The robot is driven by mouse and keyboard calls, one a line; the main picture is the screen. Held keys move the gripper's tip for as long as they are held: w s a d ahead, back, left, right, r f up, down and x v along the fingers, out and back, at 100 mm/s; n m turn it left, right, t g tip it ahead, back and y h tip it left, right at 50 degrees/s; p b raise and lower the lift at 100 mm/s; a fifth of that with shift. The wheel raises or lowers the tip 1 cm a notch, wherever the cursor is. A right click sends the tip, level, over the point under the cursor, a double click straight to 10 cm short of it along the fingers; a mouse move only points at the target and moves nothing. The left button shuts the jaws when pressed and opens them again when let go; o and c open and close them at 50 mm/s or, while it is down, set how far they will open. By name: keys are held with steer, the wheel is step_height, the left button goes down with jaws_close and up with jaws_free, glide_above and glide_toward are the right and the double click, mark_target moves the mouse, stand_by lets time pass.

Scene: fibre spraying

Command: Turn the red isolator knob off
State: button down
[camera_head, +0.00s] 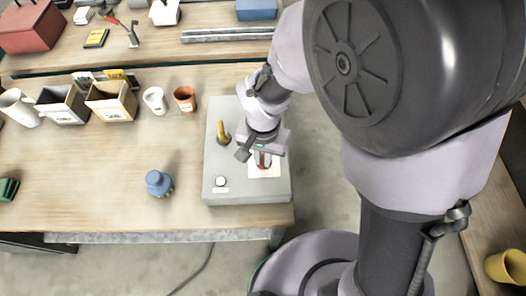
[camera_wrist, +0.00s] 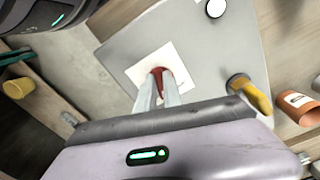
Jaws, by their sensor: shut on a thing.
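The red isolator knob (camera_wrist: 160,75) sits on a pale square plate (camera_wrist: 148,60) on the grey control box (camera_head: 213,180). In the wrist view my gripper (camera_wrist: 157,85) is shut on the knob, with one finger on each side of it. The fingers hide part of the knob. In the head view my gripper (camera_head: 263,158) is over the plate at the right side of the box, and little of the red knob (camera_head: 262,161) shows. The knob's exact angle is hard to tell.
A yellow lever (camera_head: 223,134) and a white button (camera_head: 221,181) are on the same box, left of my gripper. A blue knobbed object (camera_head: 158,183) stands on the table. Cups (camera_head: 185,98) and bins (camera_head: 112,102) stand farther back. The table's middle is clear.

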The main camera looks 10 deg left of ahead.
steer(key=n+p, duration=0.1)
steer(key=n, duration=0.5)
steer(key=shift+d, duration=0.2)
steer(key=shift+w+d+n+p, duration=0.15)
steer(key=shift+n+p, duration=0.35)
steer(key=shift+n, duration=2.3)
steer(key=c, duration=1.5)
jaws_free()
step_height(320, 180, up, 18)
steer(key=p, duration=0.5)
steer(key=shift+f+p, duration=0.25)
steer(key=shift+p, duration=0.05)
